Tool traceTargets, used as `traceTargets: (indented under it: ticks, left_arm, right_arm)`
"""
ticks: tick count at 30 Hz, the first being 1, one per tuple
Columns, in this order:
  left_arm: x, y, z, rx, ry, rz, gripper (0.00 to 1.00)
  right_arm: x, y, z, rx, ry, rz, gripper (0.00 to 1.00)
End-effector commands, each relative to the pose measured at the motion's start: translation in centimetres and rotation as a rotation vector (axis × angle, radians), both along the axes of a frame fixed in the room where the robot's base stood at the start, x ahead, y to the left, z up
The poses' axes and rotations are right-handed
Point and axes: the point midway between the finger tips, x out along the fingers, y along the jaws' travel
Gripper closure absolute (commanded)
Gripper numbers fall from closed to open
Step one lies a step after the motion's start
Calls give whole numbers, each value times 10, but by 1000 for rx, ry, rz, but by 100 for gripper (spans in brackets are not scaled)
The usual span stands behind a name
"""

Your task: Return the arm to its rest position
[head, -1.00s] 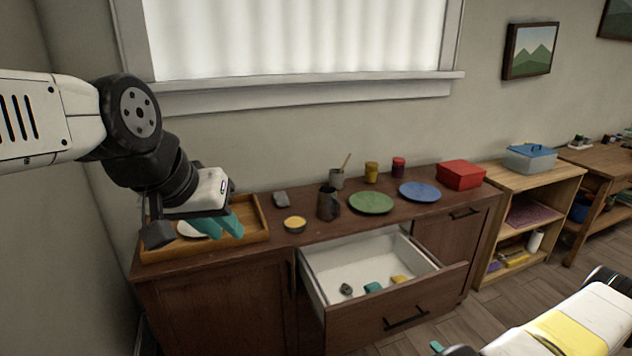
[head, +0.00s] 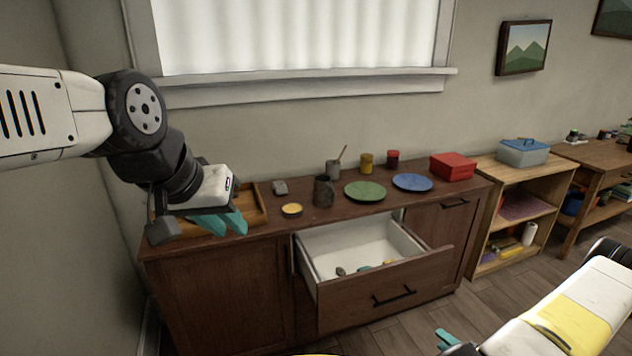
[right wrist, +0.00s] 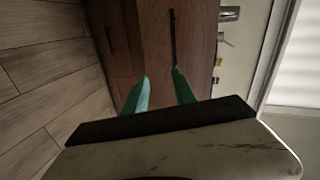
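My left arm comes in from the left in the head view. Its gripper (head: 226,224) hangs over the wooden tray (head: 250,198) at the left end of the cabinet top. The teal fingers look close together, and I cannot see whether anything lies between them. My right arm is at the lower right in the head view, with only a bit of teal finger (head: 447,338) showing past it. In the right wrist view my right gripper (right wrist: 159,88) has its fingers apart with nothing between them. A brown cabinet front with a dark handle lies beyond them.
The cabinet's drawer (head: 384,290) stands open with small items inside. A yellow-filled dish (head: 291,210), dark mug (head: 323,191), green plate (head: 365,191), blue plate (head: 412,182) and red box (head: 453,166) stand on top. A wooden shelf (head: 518,178) is at the right; floor is clear before it.

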Motion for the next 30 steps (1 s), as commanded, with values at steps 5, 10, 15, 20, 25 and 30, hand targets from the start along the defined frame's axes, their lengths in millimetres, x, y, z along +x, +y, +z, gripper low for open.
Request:
traceTargets:
  ticks: [5, 10, 15, 20, 25, 30]
  left_arm:
    - [0, 0, 0, 0, 0, 0, 76]
    - [0, 0, 0, 0, 0, 0, 76]
    - [0, 0, 0, 0, 0, 0, 76]
    - [0, 0, 0, 0, 0, 0, 76]
    - [0, 0, 0, 0, 0, 0, 76]
    - [0, 0, 0, 0, 0, 0, 76]
  right_arm:
    - [24, -16, 16, -136, 38, 33, 67]
    - [54, -33, 42, -308, 87, 67, 67]
    - [94, -51, 97, -548, 152, 107, 67]
    - [126, -54, 170, -776, 220, 132, 67]
    - [138, -37, 254, -954, 283, 153, 67]
    - [126, 0, 334, -1068, 331, 182, 67]
